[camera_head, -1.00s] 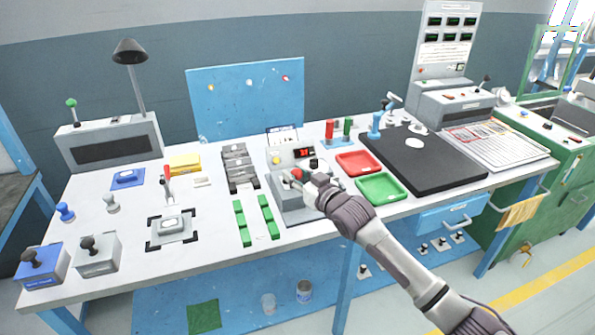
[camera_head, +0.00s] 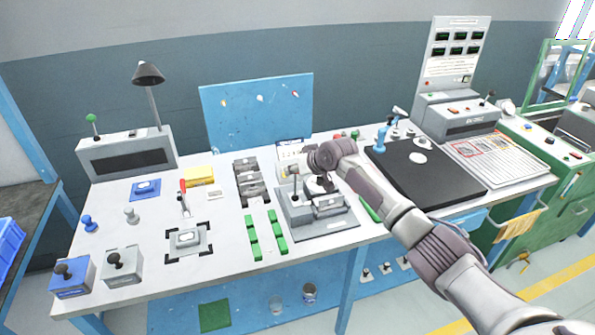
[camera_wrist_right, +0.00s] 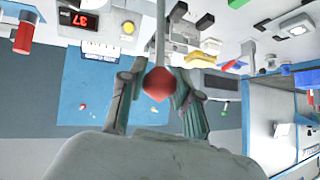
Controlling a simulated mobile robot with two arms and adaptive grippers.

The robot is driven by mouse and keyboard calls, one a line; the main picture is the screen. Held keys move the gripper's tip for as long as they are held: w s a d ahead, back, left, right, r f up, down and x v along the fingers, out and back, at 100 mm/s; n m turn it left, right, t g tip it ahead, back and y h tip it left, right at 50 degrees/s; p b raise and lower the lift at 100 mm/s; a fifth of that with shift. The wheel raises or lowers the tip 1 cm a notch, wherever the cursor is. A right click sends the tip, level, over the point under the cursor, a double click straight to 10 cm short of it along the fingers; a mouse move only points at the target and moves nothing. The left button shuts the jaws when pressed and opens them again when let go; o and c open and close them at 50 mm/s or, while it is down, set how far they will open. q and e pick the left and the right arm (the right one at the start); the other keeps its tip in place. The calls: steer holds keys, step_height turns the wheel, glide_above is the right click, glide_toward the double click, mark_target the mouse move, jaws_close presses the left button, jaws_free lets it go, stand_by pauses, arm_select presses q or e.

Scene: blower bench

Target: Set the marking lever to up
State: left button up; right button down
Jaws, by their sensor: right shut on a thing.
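The marking unit (camera_head: 300,222) is a grey machine on a plate in the middle of the bench in the head view. The marking lever (camera_wrist_right: 160,35) shows in the right wrist view as a thin pale shaft ending in a round red knob (camera_wrist_right: 157,84). My right gripper (camera_head: 321,184) is over the back of the unit and hides part of it. In the wrist view its two fingers are on either side of the red knob, shut on it. My left gripper is not in view.
A short grey lever (camera_head: 295,182) stands on the unit, close left of my gripper. Green blocks (camera_head: 252,236) and stacked grey trays (camera_head: 248,182) are left of the unit. A black mat (camera_head: 440,178) lies to the right.

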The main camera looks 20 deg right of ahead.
steer(key=shift+w+r, duration=0.15)
steer(key=shift+w, duration=0.35)
steer(key=c, duration=0.8)
jaws_free()
steer(key=v, duration=1.1)
steer(key=shift+s+r, duration=0.15)
steer(key=shift+s, duration=0.25)
steer(key=shift+d, duration=0.1)
